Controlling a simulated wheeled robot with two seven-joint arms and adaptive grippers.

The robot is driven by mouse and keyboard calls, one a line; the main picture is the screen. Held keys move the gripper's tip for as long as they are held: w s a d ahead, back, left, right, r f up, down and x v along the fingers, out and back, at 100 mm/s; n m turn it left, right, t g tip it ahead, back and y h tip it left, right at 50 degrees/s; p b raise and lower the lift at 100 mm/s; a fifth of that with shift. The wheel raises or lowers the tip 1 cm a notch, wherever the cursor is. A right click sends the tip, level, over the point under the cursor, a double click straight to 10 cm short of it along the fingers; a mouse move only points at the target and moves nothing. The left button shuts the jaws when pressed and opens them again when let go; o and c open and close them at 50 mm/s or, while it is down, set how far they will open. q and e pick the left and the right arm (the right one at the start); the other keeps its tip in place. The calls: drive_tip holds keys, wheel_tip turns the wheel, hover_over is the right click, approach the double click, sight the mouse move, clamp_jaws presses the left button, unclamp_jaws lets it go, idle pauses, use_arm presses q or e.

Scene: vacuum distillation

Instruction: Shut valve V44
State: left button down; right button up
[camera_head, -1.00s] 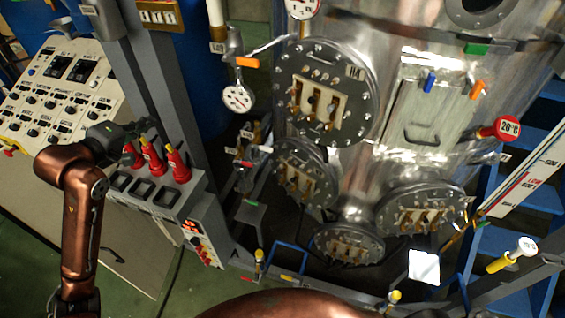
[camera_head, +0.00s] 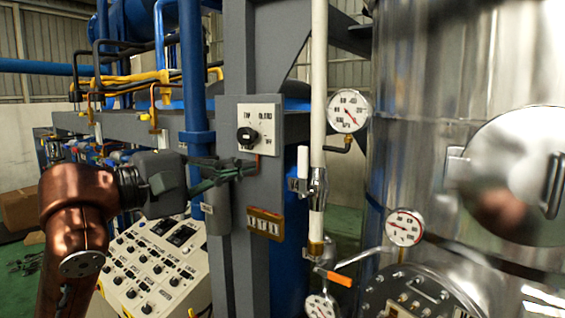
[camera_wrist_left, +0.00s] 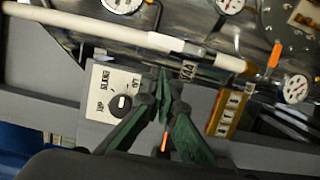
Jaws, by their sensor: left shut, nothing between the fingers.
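A valve with a white lever handle (camera_head: 303,162) sits on the vertical white pipe (camera_head: 319,80). Its lever points up, alongside the pipe. The same lever shows in the left wrist view (camera_wrist_left: 165,42), with a small tag (camera_wrist_left: 188,69) beside it, too small to read surely. I cannot confirm from lettering that this is V44. My left gripper (camera_head: 252,170) reaches in from the left, shut and empty, in front of the grey column and left of the lever, apart from it. Its closed fingertips show in the left wrist view (camera_wrist_left: 164,80), below the pipe. My right gripper is out of view.
A switch plate with a black knob (camera_head: 247,136) is just above the left gripper. A brown-framed plate (camera_head: 265,223) is below. An orange-handled valve (camera_head: 335,278) and gauges (camera_head: 348,111) lie near the steel vessel (camera_head: 420,100). A control panel (camera_head: 150,265) stands lower left.

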sight(303, 172)
use_arm(q)
drive_tip(key=shift+w+d, duration=0.1)
drive_tip(key=p+x, duration=0.4)
drive_tip(key=x, duration=0.5)
drive_tip(key=shift+w+d, duration=0.25)
drive_tip(key=shift+d, duration=0.05)
drive_tip(key=shift+s+a, duration=0.1)
